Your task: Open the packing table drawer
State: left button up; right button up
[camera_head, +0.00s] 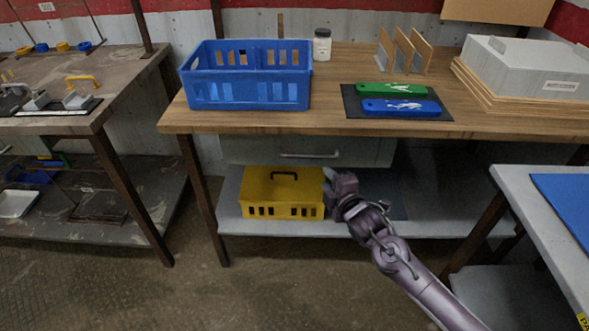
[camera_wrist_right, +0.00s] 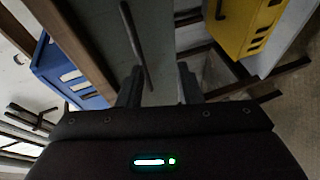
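The packing table (camera_head: 240,124) has a grey-green drawer (camera_head: 240,150) under its wooden top, and the drawer looks shut. A thin metal handle (camera_head: 310,155) runs along the drawer front. My right gripper (camera_head: 334,180) is just below and right of the handle, in front of the lower shelf. In the right wrist view its two fingers (camera_wrist_right: 160,78) are apart with nothing held. The drawer front (camera_wrist_right: 172,55) and the handle (camera_wrist_right: 133,45) lie ahead. The handle's near end is close to the left finger; I cannot tell whether they touch. My left gripper is out of view.
A blue crate (camera_head: 246,94), a white jar (camera_head: 322,45) and two tools on a black mat (camera_head: 352,103) are on the tabletop. A grey table (camera_head: 530,205) stands at right.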

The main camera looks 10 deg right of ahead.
aim_at(310, 158)
jog(key=shift+n+y, duration=0.3)
jog(key=shift+n, duration=0.2)
jog(key=w, duration=0.2)
jog(key=w+a+r, duration=0.1)
jog(key=w, duration=0.2)
jog(key=w+a, duration=0.1)
jog(key=w, duration=0.2)
jog(key=shift+a+r+b, duration=0.15)
jog(key=shift+a+b, duration=0.05)
jog(key=shift+b, duration=0.1)
grip_shut()
